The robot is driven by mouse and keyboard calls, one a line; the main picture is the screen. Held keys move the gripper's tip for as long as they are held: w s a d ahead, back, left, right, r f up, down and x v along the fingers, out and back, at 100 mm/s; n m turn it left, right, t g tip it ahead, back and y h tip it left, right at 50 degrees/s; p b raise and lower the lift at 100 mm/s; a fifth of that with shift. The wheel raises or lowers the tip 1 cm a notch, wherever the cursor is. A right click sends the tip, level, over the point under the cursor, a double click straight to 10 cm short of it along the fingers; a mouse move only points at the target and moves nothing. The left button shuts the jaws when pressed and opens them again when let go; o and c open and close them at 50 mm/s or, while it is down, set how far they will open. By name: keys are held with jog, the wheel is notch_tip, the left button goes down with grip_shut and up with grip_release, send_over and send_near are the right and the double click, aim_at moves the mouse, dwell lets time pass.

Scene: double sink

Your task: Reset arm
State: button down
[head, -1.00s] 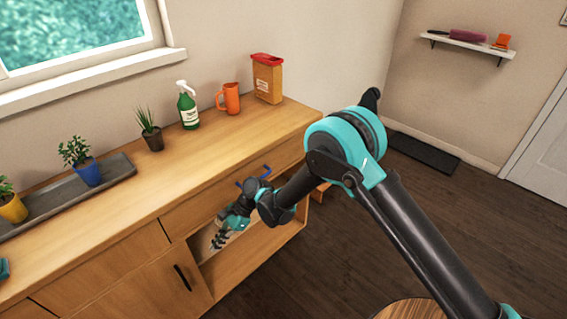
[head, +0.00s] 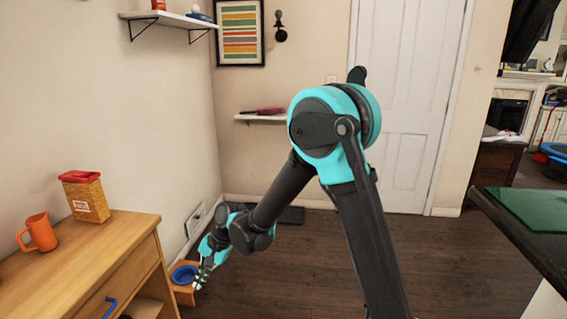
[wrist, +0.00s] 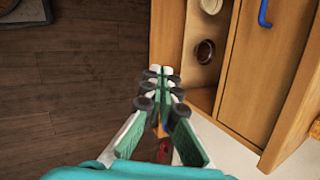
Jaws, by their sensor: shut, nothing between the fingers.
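My gripper (head: 200,279) hangs at the end of my bent arm, just right of the wooden cabinet (head: 80,260) in the head view. In the wrist view my gripper (wrist: 161,74) points away from the camera with its green-padded fingers together. Nothing shows between the fingertips. The cabinet's open shelf (wrist: 196,70) lies to the right of the fingers in the wrist view, apart from them.
A blue bowl (head: 182,273) sits on a low wooden stand behind my gripper. A dark counter (head: 520,220) is at right. Open wood floor (head: 310,270) lies between.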

jog(key=w+d+r+t+h, duration=0.1)
jog(key=w+d+r+t, duration=0.15)
jog(key=d, duration=1.15)
jog(key=w+d+r+t+h, duration=0.1)
jog(key=w+d+r+t, duration=0.15)
jog(key=d, duration=1.15)
jog(key=s+d+h, duration=0.1)
jog(key=s+d, duration=0.2)
jog(key=d, duration=0.4)
jog(key=s+d+f+n+h, duration=0.1)
jog(key=s+d, duration=0.2)
jog(key=d, duration=0.4)
jog(key=s+d+n+t+h, duration=0.1)
jog(key=s+d, duration=0.2)
jog(key=d, duration=0.3)
jog(key=shift+s+d+f, duration=0.2)
jog(key=shift+d+f, duration=0.15)
jog(key=shift+d, duration=0.05)
